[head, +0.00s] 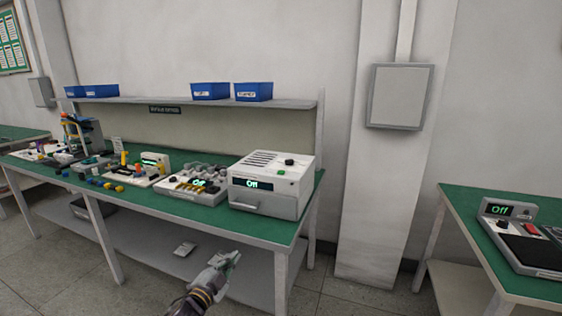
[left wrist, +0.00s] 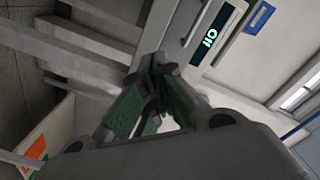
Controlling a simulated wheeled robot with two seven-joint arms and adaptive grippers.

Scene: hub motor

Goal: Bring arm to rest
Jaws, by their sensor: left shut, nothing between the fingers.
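My left gripper (head: 228,258) shows in the head view in front of the green-topped workbench (head: 225,219), below the level of its top and to the right of centre of its front edge. Its fingers are shut with nothing between them. In the left wrist view the shut fingers (left wrist: 157,85) meet in the middle, touching nothing that I can make out. A white box with an "Off" display (head: 270,185) stands on the bench beyond the gripper. My right gripper is not in either view.
More devices, one reading "Off" (head: 190,180), and small coloured parts fill the bench. Blue bins (head: 253,91) sit on the shelf above. A second green table (head: 470,205) with another "Off" device (head: 510,212) stands at the right. Open floor (head: 365,300) lies between the tables.

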